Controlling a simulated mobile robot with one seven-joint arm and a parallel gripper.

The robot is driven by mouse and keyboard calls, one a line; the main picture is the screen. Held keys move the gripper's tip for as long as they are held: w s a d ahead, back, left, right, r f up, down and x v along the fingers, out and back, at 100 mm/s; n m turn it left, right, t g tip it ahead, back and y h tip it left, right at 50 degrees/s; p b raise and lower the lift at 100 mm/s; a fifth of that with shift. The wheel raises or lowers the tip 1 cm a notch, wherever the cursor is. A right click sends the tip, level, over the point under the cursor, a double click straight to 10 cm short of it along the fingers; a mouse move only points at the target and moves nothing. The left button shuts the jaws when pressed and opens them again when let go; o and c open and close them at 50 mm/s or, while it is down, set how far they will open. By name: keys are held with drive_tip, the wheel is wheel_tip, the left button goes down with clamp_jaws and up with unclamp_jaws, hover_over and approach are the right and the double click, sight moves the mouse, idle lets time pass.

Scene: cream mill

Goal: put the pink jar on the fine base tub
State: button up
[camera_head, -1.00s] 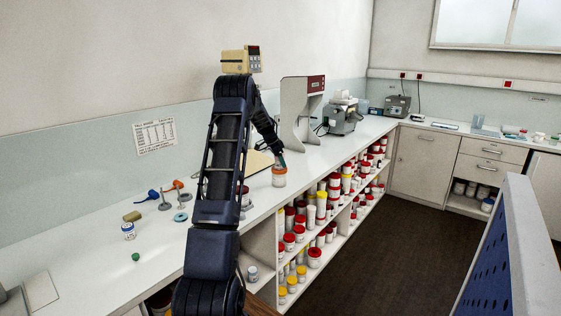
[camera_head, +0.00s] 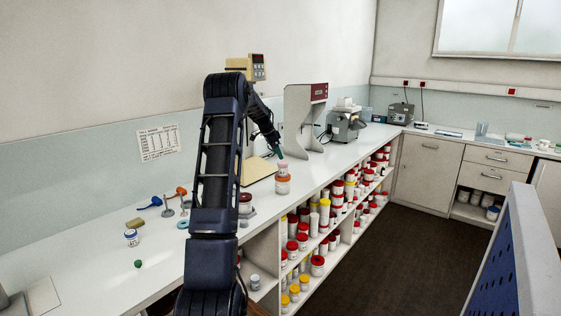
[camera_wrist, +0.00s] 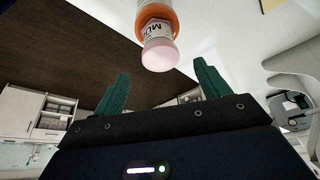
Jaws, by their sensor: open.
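The pink jar (camera_head: 283,166) has a pink cap and a white label, and stands upright on top of a tub with an orange lid (camera_head: 283,184), seemingly the fine base tub, on the counter. In the wrist view the pink jar (camera_wrist: 158,54) shows its cap toward me, with the orange lid (camera_wrist: 155,20) beyond it. My gripper (camera_head: 279,150) is just above the jar. The green fingers of my gripper (camera_wrist: 162,88) are apart and empty, clear of the jar. The tub's lower part is out of the wrist view.
A tall grey stand with a red top (camera_head: 305,120) and a grey machine (camera_head: 346,124) stand farther along the counter. Shelves of jars (camera_head: 315,225) lie below the front edge. My arm hides part of the counter.

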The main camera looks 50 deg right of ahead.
drive_tip(key=shift+v, duration=1.25)
drive_tip(key=w+a+r+n+t, duration=0.1)
drive_tip(key=w+a+r+n, duration=0.15)
drive_tip(key=a, duration=0.45)
drive_tip(key=w+a+r+n+t, duration=0.1)
drive_tip(key=a+r, duration=0.3)
drive_tip(key=a, duration=0.3)
drive_tip(key=w+a+r+n, duration=0.2)
drive_tip(key=a+r, duration=0.1)
drive_tip(key=a, duration=0.4)
drive_tip(key=s+a+r+n+t, duration=0.1)
drive_tip(key=a+r+n, duration=0.15)
drive_tip(key=a, duration=0.75)
drive_tip(key=a+r+n+t, duration=0.1)
drive_tip(key=a+r+n, duration=0.15)
drive_tip(key=a, duration=0.65)
drive_tip(key=s+a+f+n+t+y, duration=0.15)
drive_tip(key=s+a+n, duration=0.5)
drive_tip(key=a, duration=0.65)
drive_tip(key=s+a+f+n+t+y, duration=0.15)
drive_tip(key=s+a+n, duration=0.25)
drive_tip(key=s+a, duration=0.75)
drive_tip(key=s+a+f+n, duration=0.3)
drive_tip(key=s+a+f, duration=0.2)
drive_tip(key=a, duration=0.3)
drive_tip(key=shift+s+n+y, duration=0.25)
drive_tip(key=shift+n+y, duration=0.15)
